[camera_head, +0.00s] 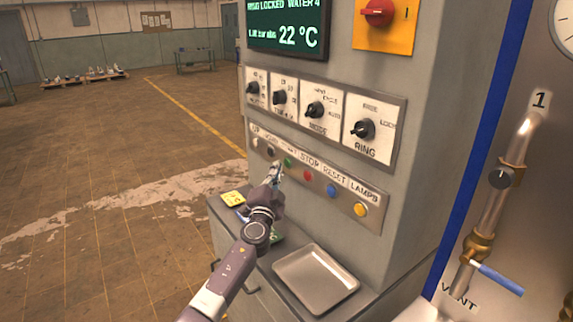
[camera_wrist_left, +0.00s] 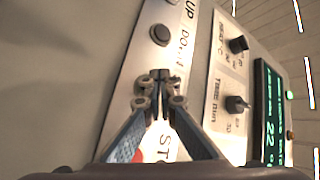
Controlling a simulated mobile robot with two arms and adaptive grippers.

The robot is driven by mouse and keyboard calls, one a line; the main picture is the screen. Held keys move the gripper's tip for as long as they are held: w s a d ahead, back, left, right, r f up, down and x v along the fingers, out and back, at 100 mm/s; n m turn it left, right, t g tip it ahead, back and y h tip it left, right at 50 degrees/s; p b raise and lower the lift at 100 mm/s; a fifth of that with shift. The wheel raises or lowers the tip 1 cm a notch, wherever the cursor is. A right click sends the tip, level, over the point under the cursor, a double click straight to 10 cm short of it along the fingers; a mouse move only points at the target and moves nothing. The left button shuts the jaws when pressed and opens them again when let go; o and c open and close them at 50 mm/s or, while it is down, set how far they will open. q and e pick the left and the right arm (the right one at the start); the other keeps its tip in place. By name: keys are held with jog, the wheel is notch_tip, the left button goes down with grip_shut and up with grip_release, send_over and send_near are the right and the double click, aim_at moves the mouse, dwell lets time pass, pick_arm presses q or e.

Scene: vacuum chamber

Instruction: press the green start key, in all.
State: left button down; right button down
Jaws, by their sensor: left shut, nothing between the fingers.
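The green start key (camera_head: 288,162) sits in the row of push keys on the grey cabinet, between a dark key and the red stop key (camera_head: 308,175). My left gripper (camera_head: 277,168) is shut and empty, its tips close to the green key, just left of and below it in the head view. In the left wrist view the shut fingertips (camera_wrist_left: 160,78) lie over the key strip and hide the green key. I cannot tell whether they touch it. A bit of the red key (camera_wrist_left: 138,156) shows between the fingers. My right gripper is not in view.
The blue reset key (camera_head: 331,190) and yellow lamps key (camera_head: 360,209) are to the right. The dark down key (camera_wrist_left: 159,35) is beyond the fingertips in the wrist view. Rotary knobs (camera_head: 315,109) stick out above; a metal tray (camera_head: 315,278) lies below.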

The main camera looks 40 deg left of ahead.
pick_arm(q)
jog(key=shift+w, duration=0.15)
dwell(0.3)
jog(key=shift+w+d+b, duration=0.15)
jog(key=shift+w+b, duration=0.1)
jog(key=shift+b, duration=0.05)
jog(key=shift+w+d+b, duration=0.1)
jog(key=shift+w+b, duration=0.2)
jog(key=shift+w, duration=0.1)
dwell(0.6)
jog(key=shift+s, duration=0.8)
jog(key=shift+s+a, duration=0.1)
jog(key=shift+a, duration=0.1)
jog(key=shift+s+a+p, duration=0.2)
jog(key=shift+s+a, duration=0.05)
jog(key=shift+s, duration=0.5)
jog(key=shift+s+a+p, duration=0.15)
jog(key=shift+s+a, duration=0.05)
jog(key=shift+s, duration=0.6)
jog(key=shift+s+a+p, duration=0.2)
jog(key=shift+s+a, duration=0.05)
jog(key=shift+s, duration=0.5)
